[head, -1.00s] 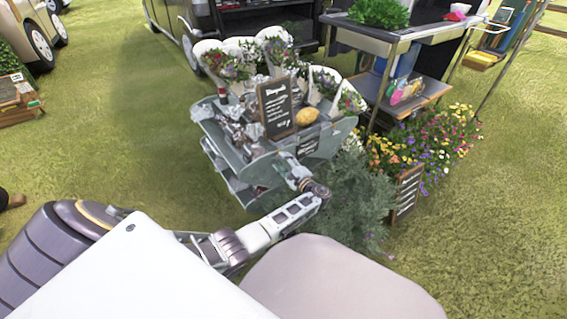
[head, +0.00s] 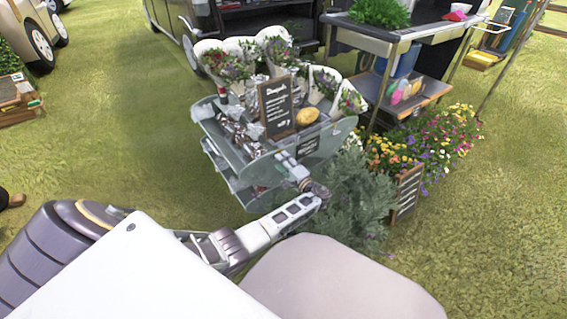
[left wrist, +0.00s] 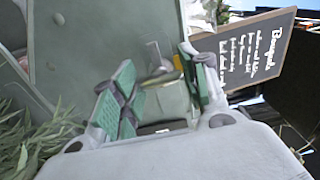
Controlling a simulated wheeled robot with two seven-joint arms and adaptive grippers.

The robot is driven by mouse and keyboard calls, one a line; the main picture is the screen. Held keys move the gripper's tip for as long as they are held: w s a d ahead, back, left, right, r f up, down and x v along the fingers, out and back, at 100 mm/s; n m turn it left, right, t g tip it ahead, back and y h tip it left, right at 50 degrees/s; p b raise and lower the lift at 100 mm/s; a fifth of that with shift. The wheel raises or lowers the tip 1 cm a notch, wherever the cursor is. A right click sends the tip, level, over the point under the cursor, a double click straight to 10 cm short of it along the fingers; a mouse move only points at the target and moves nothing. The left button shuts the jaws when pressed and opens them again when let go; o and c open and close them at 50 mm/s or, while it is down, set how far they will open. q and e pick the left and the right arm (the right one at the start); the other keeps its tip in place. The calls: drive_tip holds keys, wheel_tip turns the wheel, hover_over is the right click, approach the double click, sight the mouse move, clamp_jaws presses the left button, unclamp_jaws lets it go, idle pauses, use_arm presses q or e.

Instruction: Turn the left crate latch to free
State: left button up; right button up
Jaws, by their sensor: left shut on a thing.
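The grey-green flower crate (head: 240,172) stands on the grass in the head view, holding bouquets in white wraps. My left gripper (head: 287,163) reaches its near side from below. In the left wrist view my left gripper (left wrist: 157,90) has its two green-padded fingers on either side of a small pale latch (left wrist: 168,96) against the crate panel (left wrist: 95,42). It is shut on this latch, though the exact contact is partly hidden by the fingers. In the head view the latch is too small and covered to make out. My right gripper does not show.
A chalkboard sign (head: 276,108) and a yellow item (head: 307,116) sit on the crate. A leafy bush (head: 345,200) is close to my left wrist. Flowers (head: 440,145) and a small board (head: 407,193) stand to the right. Open grass (head: 110,120) lies left.

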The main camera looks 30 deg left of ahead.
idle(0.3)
use_arm(q)
drive_tip(key=o, duration=1)
drive_tip(key=shift+o, duration=0.2)
drive_tip(key=v, duration=1.2)
drive_tip(key=shift+f, duration=0.1)
